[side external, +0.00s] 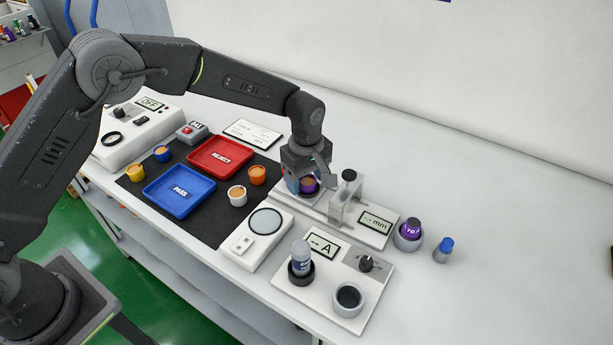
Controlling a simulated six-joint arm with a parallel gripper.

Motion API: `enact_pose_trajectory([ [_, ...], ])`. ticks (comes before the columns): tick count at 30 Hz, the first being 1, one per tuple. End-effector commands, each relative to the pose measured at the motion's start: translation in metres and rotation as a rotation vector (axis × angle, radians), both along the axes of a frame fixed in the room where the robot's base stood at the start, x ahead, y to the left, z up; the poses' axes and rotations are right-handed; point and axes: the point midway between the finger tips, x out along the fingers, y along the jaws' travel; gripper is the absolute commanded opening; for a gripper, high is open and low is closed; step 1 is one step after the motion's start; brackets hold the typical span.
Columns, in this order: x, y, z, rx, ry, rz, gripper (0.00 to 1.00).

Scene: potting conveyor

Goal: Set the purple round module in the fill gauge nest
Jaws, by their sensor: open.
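The purple round module (309,187), with an orange-brown filled top, is directly under my gripper (307,183) in the side external view. It appears to sit at the left end of the fill gauge (376,238), in the nest area. The nest itself is mostly hidden by the module and my gripper. My gripper points down with its fingers open around the module; I cannot tell whether they touch it. The gauge's upright post with a black knob stands just right of my gripper, and its display reads "-- mm".
A red REJECT tray (221,156) and blue PASS tray (180,191) lie on a dark mat, with yellow, blue, orange and white cups around them. A round-plate scale (265,222) and an "A" meter station (323,283) stand in front. A purple-topped weight (411,229) and blue-capped bottle (444,249) are right.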

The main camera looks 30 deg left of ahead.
Motion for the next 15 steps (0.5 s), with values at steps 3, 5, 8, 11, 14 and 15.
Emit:
enact_pose_trajectory([
  [3, 0.000, 0.000, 0.000, 0.000, 0.000, 0.000, 0.65],
  [5, 0.000, 0.000, 0.002, 0.000, -0.001, 0.000, 0.65],
  [8, 0.001, 0.000, 0.009, -0.001, -0.003, 0.000, 0.65],
  [11, 0.001, 0.000, 0.025, -0.002, -0.005, 0.000, 0.65],
  [14, 0.001, 0.000, 0.046, -0.002, -0.007, 0.000, 0.65],
  [15, 0.001, 0.000, 0.055, -0.001, -0.006, 0.000, 0.65],
])
